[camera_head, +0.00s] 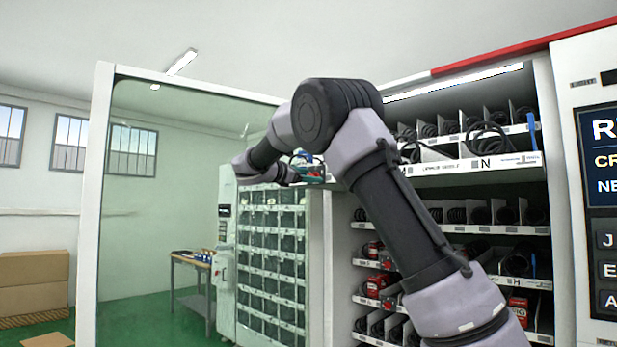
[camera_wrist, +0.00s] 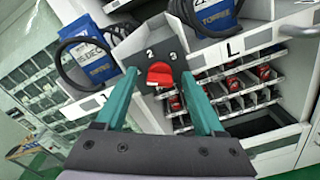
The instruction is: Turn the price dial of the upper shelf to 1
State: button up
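In the wrist view, a red price dial (camera_wrist: 160,72) sits on a dark plate (camera_wrist: 147,38) marked 2 and 3. A mark for 1 is not readable. A pale mark shows near the dial's lower edge; its exact setting is hard to tell. My gripper (camera_wrist: 159,78) is open, with one teal finger on each side of the dial. Gaps show between the fingers and the dial, and it is not gripped. In the head view, my gripper (camera_head: 307,166) is small at the left end of the upper shelf (camera_head: 473,166), and my arm hides the dial's surroundings.
Blue packages (camera_wrist: 213,14) in black coils stand on the shelf beside the dial. Lower shelves (camera_head: 480,230) hold red items and coils. The open glass door (camera_head: 170,210) stands to the left of my arm. A screen panel (camera_head: 598,160) is at the right.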

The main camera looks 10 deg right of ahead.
jog(key=v, duration=1)
jog(key=shift+s+a, duration=0.2)
jog(key=shift+a, duration=0.1)
jog(key=s+d+f+m+g+y, duration=0.35)
jog(key=s+d+f, duration=0.2)
jog(key=d, duration=0.35)
jog(key=s+d+f+m+g+y, duration=0.2)
jog(key=s+d+f+m+y, duration=0.2)
jog(key=d+f, duration=0.45)
jog(key=s+a+f+m+t+y, duration=0.1)
jog(key=s+f+m+y, duration=0.2)
jog(key=s+m, duration=0.5)
jog(key=s+a+f+m+t+y, duration=0.1)
jog(key=s+f+m+y, duration=0.3)
jog(key=s, duration=1.2)
jog(key=a+m+y, duration=0.1)
jog(key=m+y, duration=0.1)
jog(key=m, duration=0.2)
jog(key=shift+s, duration=0.15)
